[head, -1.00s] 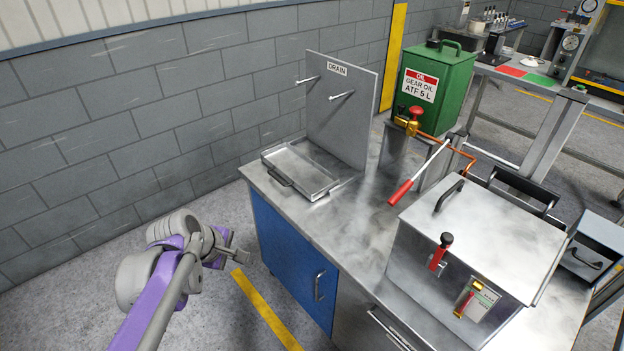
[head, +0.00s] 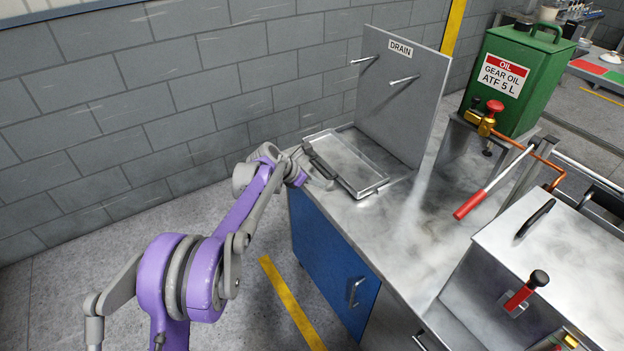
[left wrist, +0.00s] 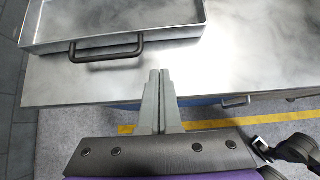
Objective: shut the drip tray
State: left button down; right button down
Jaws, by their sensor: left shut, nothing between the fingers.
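The drip tray (head: 373,189) is a shallow, bare metal tray on the steel counter, reaching out from the foot of the upright DRAIN panel (head: 402,92) toward the counter's edge. It looks empty where I can see in. In the left wrist view the tray (left wrist: 75,43) shows its dark bar handle (left wrist: 106,51) on the near wall. In the left wrist view the fingertips (left wrist: 159,71) point toward the tray, right of the handle, with no visible contact. My right gripper is not in view.
Two pegs stick out of the DRAIN panel above the tray. Right of it stand a green oil can (head: 512,85), a red-handled lever (head: 488,187) and a lidded metal box (head: 560,250). A blue cabinet door (head: 335,255) is below. Counter right of the tray is clear.

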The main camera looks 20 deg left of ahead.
pick_arm(q)
jog(key=x, duration=0.4)
jog(key=shift+w+d, duration=0.75)
jog(key=shift+w, duration=0.25)
jog(key=shift+w+d, duration=0.4)
jog(key=shift+w, duration=0.15)
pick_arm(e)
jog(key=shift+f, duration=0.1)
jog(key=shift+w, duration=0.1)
